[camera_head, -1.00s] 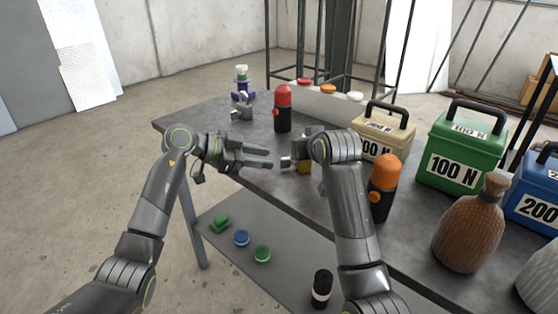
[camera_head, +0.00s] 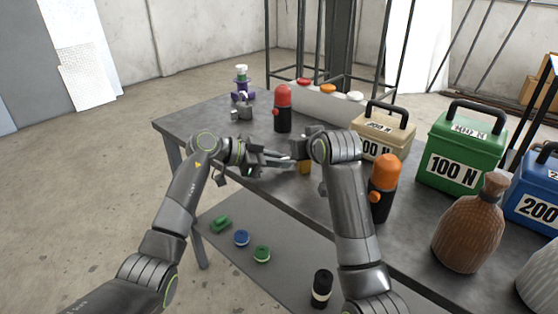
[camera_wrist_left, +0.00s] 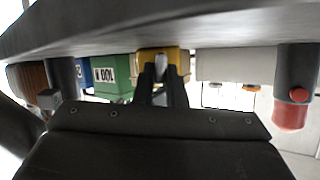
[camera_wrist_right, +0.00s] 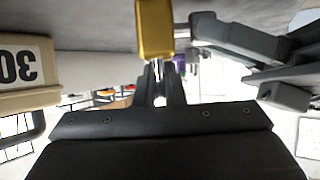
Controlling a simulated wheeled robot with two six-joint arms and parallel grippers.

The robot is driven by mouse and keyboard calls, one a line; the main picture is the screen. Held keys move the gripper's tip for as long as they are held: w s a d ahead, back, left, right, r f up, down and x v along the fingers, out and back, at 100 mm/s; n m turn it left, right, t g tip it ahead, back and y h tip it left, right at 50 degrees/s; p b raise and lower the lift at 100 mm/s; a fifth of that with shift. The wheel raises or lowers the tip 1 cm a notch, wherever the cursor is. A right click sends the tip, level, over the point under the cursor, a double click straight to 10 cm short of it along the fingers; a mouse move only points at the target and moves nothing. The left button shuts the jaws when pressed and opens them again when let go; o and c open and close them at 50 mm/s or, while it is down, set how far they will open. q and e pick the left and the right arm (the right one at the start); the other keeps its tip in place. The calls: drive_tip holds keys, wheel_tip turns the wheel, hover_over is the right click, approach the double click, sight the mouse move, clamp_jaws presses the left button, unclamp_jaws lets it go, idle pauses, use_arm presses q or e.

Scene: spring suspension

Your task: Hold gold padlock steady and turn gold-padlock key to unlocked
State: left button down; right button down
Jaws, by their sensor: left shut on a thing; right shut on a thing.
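The gold padlock (camera_head: 305,167) is low over the grey table, partly hidden by my right arm. In the right wrist view its gold body (camera_wrist_right: 155,28) is just beyond my fingers. My right gripper (camera_wrist_right: 160,78) is shut on the padlock, at its silver shackle. My left gripper (camera_head: 290,163) is beside the padlock in the head view. In the left wrist view my left gripper (camera_wrist_left: 160,85) is shut on a small silver piece, the padlock's key (camera_wrist_left: 160,66), in front of the gold body. The angle of the key is too small to tell.
A red-topped cylinder (camera_head: 283,108) stands behind the grippers. An orange-topped cylinder (camera_head: 384,187), a beige 300 N box (camera_head: 383,131), a green 100 N box (camera_head: 466,150) and a brown bottle (camera_head: 470,233) stand to the right. The table's left front surface is clear.

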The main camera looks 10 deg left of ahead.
use_arm(q)
drive_tip(key=shift+s+f, duration=0.1)
drive_tip(key=m+t, duration=0.2)
drive_tip(key=m, duration=0.1)
drive_tip(key=shift+s+d, duration=0.1)
drive_tip(key=shift+s, duration=0.1)
drive_tip(key=c, duration=1.5)
unclamp_jaws()
drive_tip(key=v, duration=1.2)
drive_tip(key=shift+r, duration=0.2)
